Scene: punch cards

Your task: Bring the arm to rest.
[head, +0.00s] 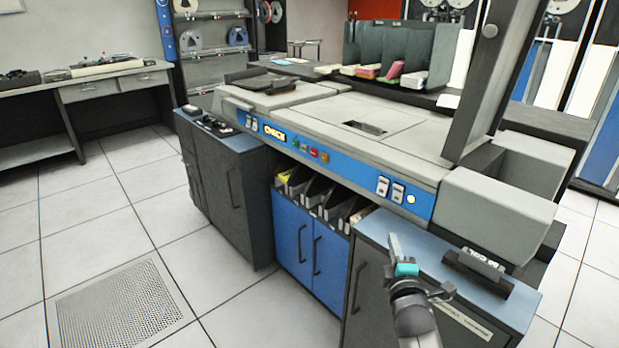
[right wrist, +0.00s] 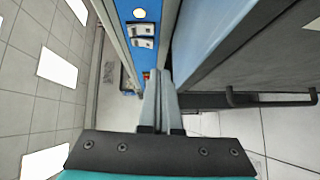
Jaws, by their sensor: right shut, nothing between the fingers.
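My right arm comes up from the bottom of the head view. Its right gripper (head: 395,247) stands in front of the right-hand cabinet of the card machine, with fingers pointing up in the picture. In the right wrist view the two fingers of the right gripper (right wrist: 158,85) lie together, shut and empty. They point along the gap between the blue panel (right wrist: 135,35) and the cabinet's blue top (right wrist: 210,35). I cannot tell whether they touch anything. My left gripper is in neither view.
The grey card machine (head: 375,130) has a blue button panel (head: 325,155) and blue doors (head: 310,245) below. A dark item with a label (head: 478,265) lies on the right cabinet's top. A desk (head: 110,75) stands at left. The tiled floor (head: 110,210) at left is clear.

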